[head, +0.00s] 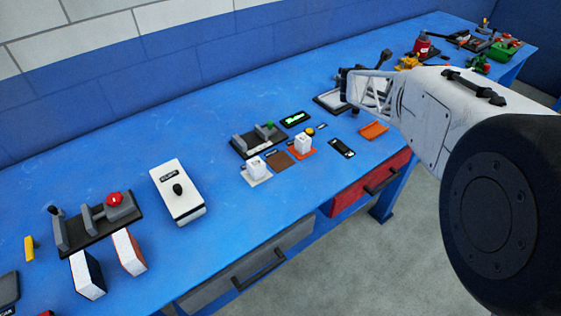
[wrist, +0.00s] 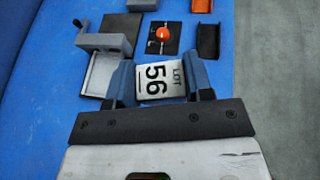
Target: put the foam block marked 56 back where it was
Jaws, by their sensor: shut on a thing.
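The foam block marked LOT 56 (wrist: 160,79) is white with black lettering. In the wrist view it sits between the two fingers of my gripper (wrist: 161,82), which is shut on it. In the head view my gripper (head: 347,86) is over the back part of the blue bench, above a pale tray (head: 328,101); I cannot make out the block there. Two other white blocks stand nearer in the head view, one on a pale pad (head: 258,181) and one on an orange pad (head: 301,155). A bare brown pad (head: 279,160) lies between them.
In the wrist view a grey fixture (wrist: 104,45) and a light tray (wrist: 101,76) lie left of the block. A black plate with an orange knob (wrist: 163,34) and a black tray (wrist: 208,43) lie beyond. The bench edge is at right.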

